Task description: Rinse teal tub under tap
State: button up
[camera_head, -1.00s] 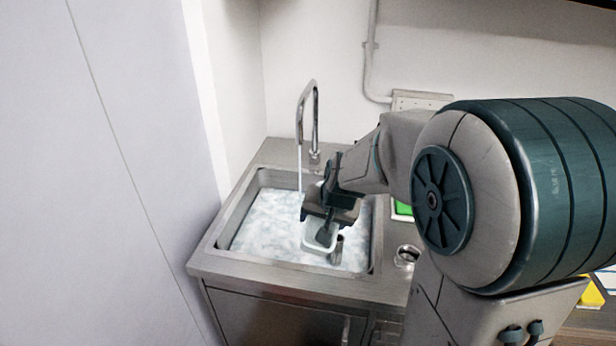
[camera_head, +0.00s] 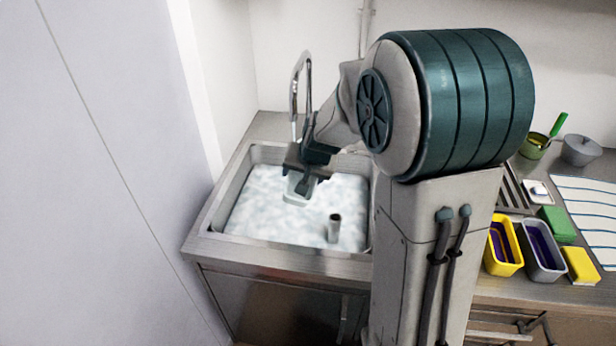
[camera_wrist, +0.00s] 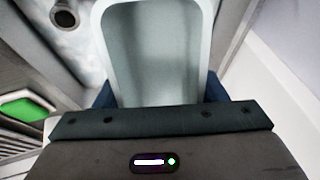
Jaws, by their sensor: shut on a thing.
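My gripper (camera_head: 305,183) is over the left part of the sink (camera_head: 222,197), close in front of the tap (camera_head: 294,92). It is shut on a pale tub (camera_head: 297,196), held above or at the foamy water. In the wrist view the tub (camera_wrist: 157,60) looks pale grey-teal, and its inside appears empty. The tap's outlet is close behind the gripper in the head view. Whether water falls into the tub cannot be told.
A short upright pipe (camera_head: 334,228) stands in the sink's right part.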

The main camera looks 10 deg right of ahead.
jog(key=w+a+f+p, duration=0.1)
jog(key=w+a, duration=0.1)
jog(key=w, duration=0.6)
jog(key=shift+f, duration=0.35)
jog(key=shift+d, duration=0.15)
dwell(0.4)
jog(key=shift+w+d+b, duration=0.2)
jog(key=shift+d+b, duration=0.1)
jog(key=shift+d, duration=0.2)
jog(key=shift+a, duration=0.2)
jog(key=shift+s+a, duration=0.2)
jog(key=shift+a, duration=0.2)
jog(key=shift+s+d+b, duration=0.3)
jog(key=shift+s+b, duration=0.25)
jog(key=shift+s, duration=0.75)
jog(key=shift+s+d+b, duration=0.35)
jog(key=shift+s+b, duration=0.25)
jog(key=shift+s, duration=0.65)
jog(key=shift+s+d+b, duration=0.3)
jog(key=shift+s+b, duration=0.25)
jog(key=shift+s, duration=0.75)
